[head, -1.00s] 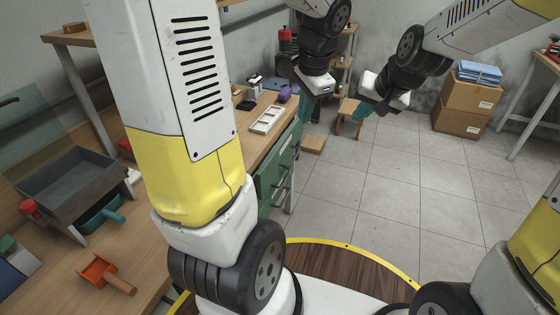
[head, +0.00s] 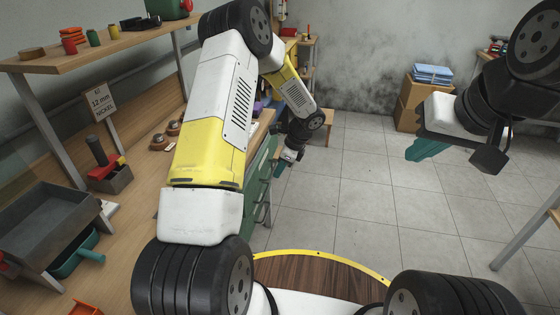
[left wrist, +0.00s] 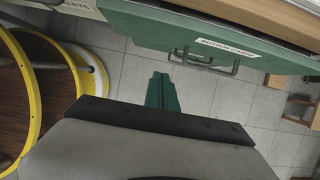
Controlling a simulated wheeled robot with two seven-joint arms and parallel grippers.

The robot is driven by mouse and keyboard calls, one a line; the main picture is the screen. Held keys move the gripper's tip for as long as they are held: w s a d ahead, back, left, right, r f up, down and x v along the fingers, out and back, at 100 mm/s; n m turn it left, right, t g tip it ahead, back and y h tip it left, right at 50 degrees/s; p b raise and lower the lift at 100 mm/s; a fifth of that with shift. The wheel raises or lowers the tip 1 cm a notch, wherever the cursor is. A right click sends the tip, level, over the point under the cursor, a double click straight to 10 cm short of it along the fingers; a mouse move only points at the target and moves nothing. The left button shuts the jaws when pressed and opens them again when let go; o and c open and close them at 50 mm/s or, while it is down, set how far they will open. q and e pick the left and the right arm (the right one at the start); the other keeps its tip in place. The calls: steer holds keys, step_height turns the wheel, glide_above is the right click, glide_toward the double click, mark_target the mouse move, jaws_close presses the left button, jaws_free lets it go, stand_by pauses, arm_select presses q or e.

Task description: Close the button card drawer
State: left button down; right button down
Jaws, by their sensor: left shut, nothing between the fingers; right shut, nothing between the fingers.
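The button card drawer's green front (left wrist: 165,28) runs across the top of the left wrist view, with a white label and a grey bar handle (left wrist: 205,62). In the head view the green drawer unit (head: 255,180) stands under the bench, partly hidden by my left arm. My left gripper (left wrist: 162,80) has its green fingers together and empty, apart from the handle and to its left in the wrist view. It also shows beside the unit in the head view (head: 278,170). My right gripper (head: 422,150) is shut and empty, over the floor. How far the drawer stands out is unclear.
Cardboard boxes (head: 418,100) stand at the back wall. The tiled floor (head: 370,190) right of the drawers is open.

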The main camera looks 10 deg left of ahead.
arm_select(q)
steer(key=a+f, duration=0.7)
steer(key=shift+w+f, duration=0.1)
